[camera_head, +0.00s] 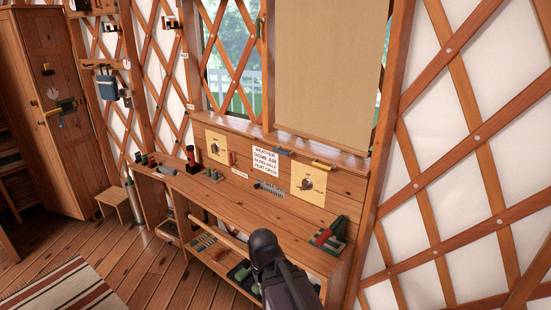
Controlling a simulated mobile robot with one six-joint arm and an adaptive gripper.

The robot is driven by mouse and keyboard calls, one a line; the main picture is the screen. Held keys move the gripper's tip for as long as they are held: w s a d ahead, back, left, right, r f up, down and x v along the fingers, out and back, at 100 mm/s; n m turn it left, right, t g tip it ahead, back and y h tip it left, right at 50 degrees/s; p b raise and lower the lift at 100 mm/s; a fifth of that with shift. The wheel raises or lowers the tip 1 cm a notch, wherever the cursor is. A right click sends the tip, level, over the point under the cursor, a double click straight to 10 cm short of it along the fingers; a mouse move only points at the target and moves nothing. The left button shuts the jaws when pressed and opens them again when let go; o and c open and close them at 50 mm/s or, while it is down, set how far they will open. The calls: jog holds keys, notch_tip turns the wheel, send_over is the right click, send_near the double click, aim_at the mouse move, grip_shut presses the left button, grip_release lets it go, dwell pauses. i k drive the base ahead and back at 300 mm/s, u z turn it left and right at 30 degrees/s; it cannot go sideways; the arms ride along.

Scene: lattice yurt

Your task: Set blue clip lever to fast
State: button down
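A small blue bar-like piece (282,152) sits on the window ledge above the workbench; it may be the blue clip lever, but it is too small to tell its setting. No "fast" mark can be read. Two yellow plates with dark dial-like levers are on the wall: a left plate (217,147) and a right plate (308,184). A grey toothed strip (270,188) lies below the printed sign. A dark link of my arm rises at the bottom centre, in front of the bench. My gripper's fingers do not show.
The wooden workbench (240,207) runs along the wall. A yellow bar (323,165) is on the ledge. A green and red tool block (330,235) stands at the bench's right end. A stool (113,202) and striped rug (62,292) are at left, with open floor between.

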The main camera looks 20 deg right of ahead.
aim_at(281, 152)
jog(key=i, duration=0.9)
jog(key=z, duration=0.05)
